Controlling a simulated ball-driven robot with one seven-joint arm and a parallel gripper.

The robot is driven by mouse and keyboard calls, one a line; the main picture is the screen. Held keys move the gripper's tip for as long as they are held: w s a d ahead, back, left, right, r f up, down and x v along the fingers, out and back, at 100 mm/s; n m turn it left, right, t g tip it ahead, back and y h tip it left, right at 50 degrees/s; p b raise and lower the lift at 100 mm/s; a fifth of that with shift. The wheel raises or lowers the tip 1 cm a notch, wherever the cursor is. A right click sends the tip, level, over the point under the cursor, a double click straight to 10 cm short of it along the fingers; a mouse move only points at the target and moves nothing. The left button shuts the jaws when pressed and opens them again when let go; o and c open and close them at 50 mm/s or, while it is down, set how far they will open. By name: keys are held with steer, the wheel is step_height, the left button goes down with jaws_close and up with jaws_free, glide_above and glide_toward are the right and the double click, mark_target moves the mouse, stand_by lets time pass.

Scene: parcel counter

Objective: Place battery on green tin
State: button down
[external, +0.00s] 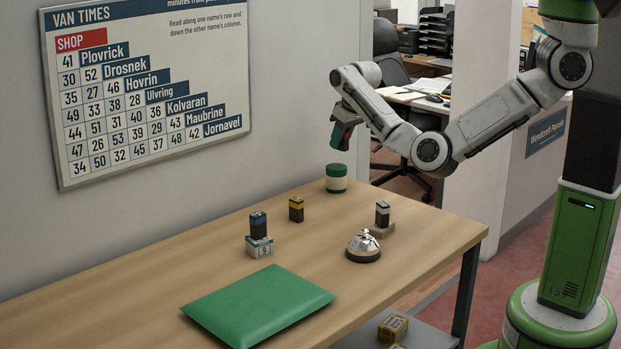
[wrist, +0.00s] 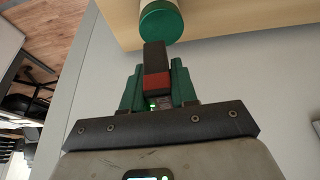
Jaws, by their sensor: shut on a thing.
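My gripper (external: 342,134) is shut on a dark battery with a red band, held above the green tin (external: 337,184). In the wrist view the battery (wrist: 157,58) sits between my green fingers (wrist: 156,88), its dark end pointing toward the tin (wrist: 161,22). The tin is round with a green lid and a pale band, standing upright at the back of the counter. A gap shows between my fingertips and the lid in the external view. The battery is mostly hidden by my fingers there.
More batteries stand on the counter (external: 190,270): a blue-topped one (external: 258,226) on a numbered block (external: 259,247), a yellow-banded one (external: 296,210) and a white-banded one (external: 382,214) on a wooden block. A bell (external: 363,247) and a green envelope (external: 258,306) lie nearer the front.

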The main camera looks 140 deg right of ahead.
mark_target(335, 166)
steer(key=shift+w+d+f, duration=0.2)
steer(key=shift+d+f, duration=0.2)
steer(key=shift+f, duration=0.15)
steer(key=shift+w+d+f+p, duration=0.1)
steer(key=shift+f+p, duration=0.2)
steer(key=shift+f, duration=0.65)
steer(key=shift+w+d+f+p, duration=0.1)
steer(key=shift+f+p, duration=0.2)
steer(key=shift+f, duration=0.6)
steer(key=shift+f, duration=0.1)
steer(key=c, duration=0.9)
jaws_free()
steer(key=b+v, duration=0.1)
steer(key=v, duration=1.1)
steer(key=shift+b, duration=0.4)
